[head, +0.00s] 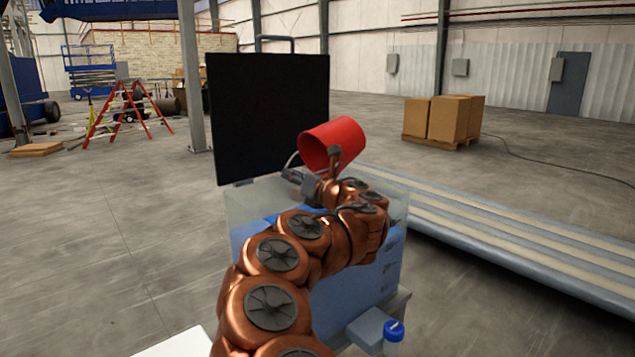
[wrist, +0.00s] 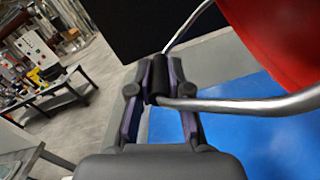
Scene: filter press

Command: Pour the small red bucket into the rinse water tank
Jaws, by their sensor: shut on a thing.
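The small red bucket (head: 337,142) is held up over the rinse water tank, tipped onto its side with its mouth facing lower left in the head view. In the wrist view its red wall (wrist: 275,38) fills the upper right corner. My gripper (head: 303,181) is shut on the bucket's metal handle; the wrist view shows the fingers (wrist: 160,85) closed around the dark grip. The rinse water tank (head: 240,225) is a clear box with blue water, which also shows in the wrist view (wrist: 240,125). The bucket's inside is mostly hidden, and I see no stream.
A black panel (head: 267,115) stands upright at the tank's back. A blue-capped bottle (head: 393,340) stands in front of the tank. Long pale beams (head: 500,235) run along the right. Boxes on a pallet (head: 445,120) stand farther back.

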